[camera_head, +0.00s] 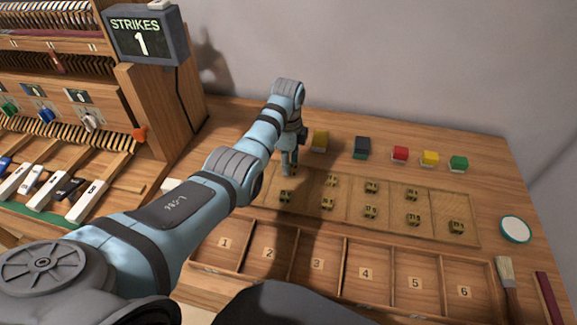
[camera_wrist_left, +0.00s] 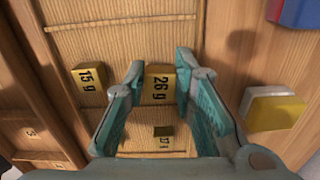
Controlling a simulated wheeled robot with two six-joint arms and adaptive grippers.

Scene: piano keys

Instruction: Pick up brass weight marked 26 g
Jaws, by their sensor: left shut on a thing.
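The brass weight marked 26 g (camera_wrist_left: 160,84) shows in the left wrist view between the two fingers of my left gripper (camera_wrist_left: 160,62), which is shut on it. Its label faces the camera. In the head view my left gripper (camera_head: 289,168) points down at the far left part of the weight tray (camera_head: 455,208), and the 26 g weight is mostly hidden there. A weight marked 15 g (camera_wrist_left: 88,79) lies to the left in the wrist view, and one marked 17 g (camera_wrist_left: 163,141) is below. My right gripper is not in view.
Several other small brass weights (camera_head: 371,187) lie in the tray. A box with numbered compartments (camera_head: 317,262) is in front. The piano mechanism and a "STRIKES 1" display (camera_head: 146,36) are left.

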